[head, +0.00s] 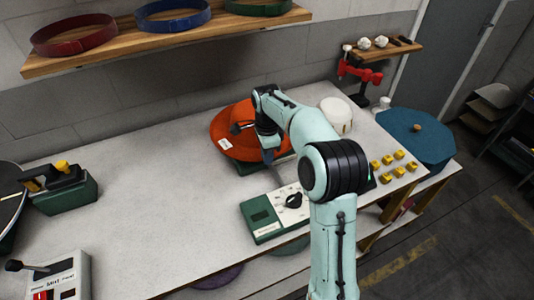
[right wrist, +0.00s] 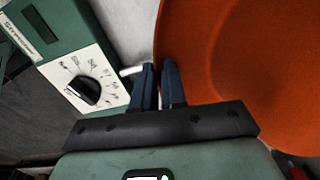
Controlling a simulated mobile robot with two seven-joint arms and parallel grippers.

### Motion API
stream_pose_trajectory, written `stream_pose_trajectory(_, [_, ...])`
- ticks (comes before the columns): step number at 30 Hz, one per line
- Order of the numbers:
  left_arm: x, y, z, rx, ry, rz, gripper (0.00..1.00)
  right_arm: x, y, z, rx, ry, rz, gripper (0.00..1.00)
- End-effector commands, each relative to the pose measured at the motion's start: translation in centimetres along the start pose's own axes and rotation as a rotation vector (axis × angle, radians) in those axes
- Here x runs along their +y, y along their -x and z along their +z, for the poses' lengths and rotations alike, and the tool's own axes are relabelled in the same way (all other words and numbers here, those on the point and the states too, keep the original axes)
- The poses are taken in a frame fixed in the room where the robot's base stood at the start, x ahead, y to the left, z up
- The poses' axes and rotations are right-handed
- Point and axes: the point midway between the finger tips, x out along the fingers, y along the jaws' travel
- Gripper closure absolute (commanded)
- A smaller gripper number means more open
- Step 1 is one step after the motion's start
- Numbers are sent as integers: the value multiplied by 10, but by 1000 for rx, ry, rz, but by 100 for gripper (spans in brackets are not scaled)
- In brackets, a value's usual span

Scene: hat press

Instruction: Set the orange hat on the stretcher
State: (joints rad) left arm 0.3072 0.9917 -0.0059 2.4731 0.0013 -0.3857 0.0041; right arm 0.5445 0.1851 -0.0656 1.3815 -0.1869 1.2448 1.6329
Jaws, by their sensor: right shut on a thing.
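The orange hat (head: 222,125) is at the back middle of the bench, its wide brim low and a white tag on its front. My right gripper (head: 268,157) is at the front right of the brim, pointing down. In the right wrist view my right gripper (right wrist: 159,82) is closed at the brim edge of the orange hat (right wrist: 240,70), with the brim running up from between its fingers. A green base shows under the hat's front edge; I cannot tell whether it is the stretcher. My left gripper is out of view.
A green control box (head: 262,219) with a black dial stands in front of the hat. A white block (head: 336,112), a blue lidded form (head: 420,138) and yellow pieces (head: 387,160) lie right. A shelf (head: 150,43) holds hat bands. The left middle bench is clear.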

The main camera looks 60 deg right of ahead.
Motion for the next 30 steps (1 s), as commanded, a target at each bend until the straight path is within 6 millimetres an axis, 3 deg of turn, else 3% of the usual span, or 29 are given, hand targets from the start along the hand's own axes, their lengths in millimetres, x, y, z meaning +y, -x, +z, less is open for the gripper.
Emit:
stream_pose_trajectory(10, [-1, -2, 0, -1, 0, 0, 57, 0, -3, 0, 0, 0, -1, 100])
stream_pose_trajectory(11, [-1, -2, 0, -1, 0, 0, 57, 0, -3, 0, 0, 0, -1, 79])
stream_pose_trajectory(12, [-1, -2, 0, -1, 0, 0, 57, 0, -3, 0, 0, 0, -1, 66])
stream_pose_trajectory(13, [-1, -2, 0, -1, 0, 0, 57, 0, -3, 0, 0, 0, -1, 58])
stream_pose_trajectory(23, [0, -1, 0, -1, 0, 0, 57, 0, -1, 0, 0, 0, 0, 58])
stream_pose_trajectory(26, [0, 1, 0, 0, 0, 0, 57, 0, 8, 0, 0, 0, -2, 58])
stream_pose_trajectory(30, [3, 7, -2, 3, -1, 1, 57, -1, 36, 1, -1, 0, -7, 58])
